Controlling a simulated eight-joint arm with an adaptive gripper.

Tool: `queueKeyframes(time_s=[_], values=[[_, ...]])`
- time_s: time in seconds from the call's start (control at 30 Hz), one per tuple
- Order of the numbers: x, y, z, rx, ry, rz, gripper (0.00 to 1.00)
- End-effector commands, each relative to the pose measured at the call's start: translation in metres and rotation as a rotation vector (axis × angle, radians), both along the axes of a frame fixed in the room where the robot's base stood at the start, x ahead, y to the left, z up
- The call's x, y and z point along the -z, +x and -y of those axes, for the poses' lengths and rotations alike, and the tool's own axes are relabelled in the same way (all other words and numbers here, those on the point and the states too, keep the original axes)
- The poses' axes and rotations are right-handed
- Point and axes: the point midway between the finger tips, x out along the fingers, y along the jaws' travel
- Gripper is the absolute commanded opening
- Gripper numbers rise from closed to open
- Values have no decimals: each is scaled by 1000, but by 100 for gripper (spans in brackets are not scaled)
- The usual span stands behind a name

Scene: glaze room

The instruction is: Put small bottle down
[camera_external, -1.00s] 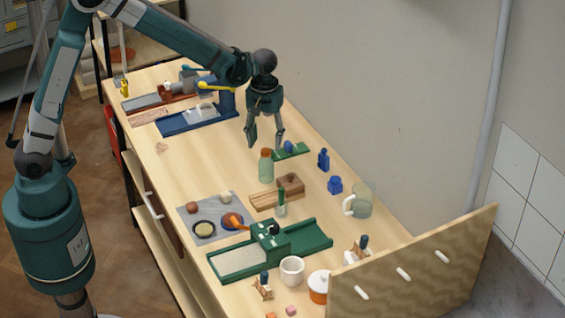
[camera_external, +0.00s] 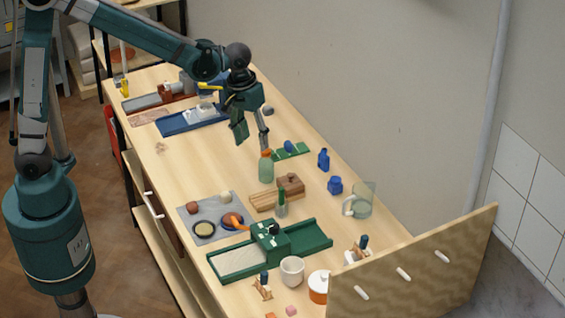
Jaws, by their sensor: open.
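A pale green bottle with an orange cap (camera_external: 266,170) stands upright on the wooden table (camera_external: 205,165), left of the green board. A smaller bottle with a dark green top (camera_external: 281,205) stands upright in front of the wooden block. Two blue bottles, a taller one (camera_external: 323,160) and a squat one (camera_external: 335,186), stand to the right. I cannot tell which one the task means. My gripper (camera_external: 252,141) is open and empty above the table, behind the orange-capped bottle. Its right fingertip appears close to the orange cap; I cannot tell whether they touch.
A green board (camera_external: 291,151) lies behind the bottles. The table's left-middle is clear. A wooden panel (camera_external: 420,272) rises at the front right.

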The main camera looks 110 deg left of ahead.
Motion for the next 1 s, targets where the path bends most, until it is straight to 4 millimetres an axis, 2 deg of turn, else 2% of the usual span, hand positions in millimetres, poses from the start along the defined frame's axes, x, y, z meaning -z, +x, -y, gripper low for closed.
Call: queueKeyframes(time_s=[0.03,0.4,0.7,1.0], values=[[-8,-2,14,30,7,9,46],[-52,-22,95,245,67,75,46],[-79,-46,155,419,117,129,46],[-96,-77,212,591,171,185,46]])
